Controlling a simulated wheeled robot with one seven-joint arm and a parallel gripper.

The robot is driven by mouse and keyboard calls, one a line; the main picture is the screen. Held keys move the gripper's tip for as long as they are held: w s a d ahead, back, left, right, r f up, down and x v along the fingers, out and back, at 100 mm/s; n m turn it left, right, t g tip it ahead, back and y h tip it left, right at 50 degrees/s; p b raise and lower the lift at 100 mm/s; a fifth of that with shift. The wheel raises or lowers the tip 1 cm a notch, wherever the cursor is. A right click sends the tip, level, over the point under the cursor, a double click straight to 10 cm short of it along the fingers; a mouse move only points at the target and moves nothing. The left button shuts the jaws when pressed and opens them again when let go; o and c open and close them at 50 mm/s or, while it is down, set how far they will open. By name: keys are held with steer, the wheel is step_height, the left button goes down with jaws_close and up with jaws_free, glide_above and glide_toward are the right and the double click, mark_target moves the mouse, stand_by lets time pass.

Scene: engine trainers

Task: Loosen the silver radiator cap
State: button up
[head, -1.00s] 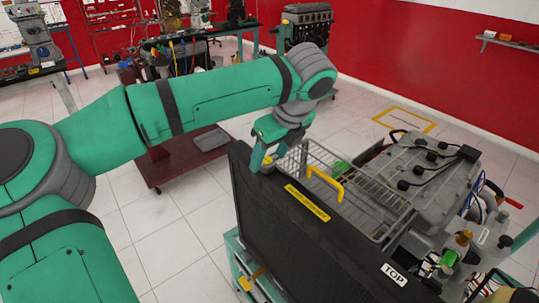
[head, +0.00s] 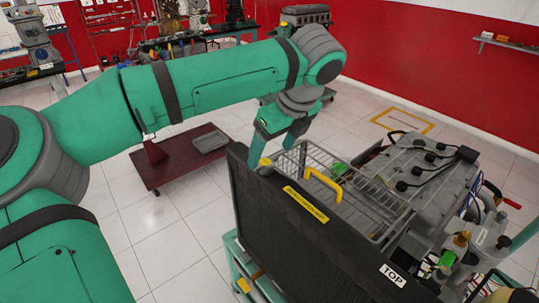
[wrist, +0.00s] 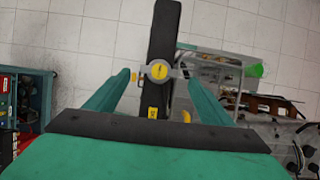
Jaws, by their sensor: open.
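The radiator cap (wrist: 159,71) is silver with a round yellow centre and side tabs. It sits on the top edge of the black radiator (wrist: 163,30). In the head view, the yellow of the cap (head: 265,162) shows at the radiator's far left top corner, just below my gripper (head: 275,146). In the wrist view, my gripper (wrist: 158,74) is open, with one finger on each side of the cap and a visible gap on both sides. The fingertips appear above the cap, not touching it.
The engine (head: 425,170) stands right of the radiator, with a wire guard (head: 365,195) and yellow handle (head: 324,186) between. A yellow label (head: 306,204) is on the radiator top. A dark red cart (head: 170,175) stands behind on the left. Tiled floor is clear around it.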

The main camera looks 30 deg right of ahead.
steer(key=v, duration=0.7)
steer(key=shift+r, duration=0.2)
steer(key=shift+a, duration=0.15)
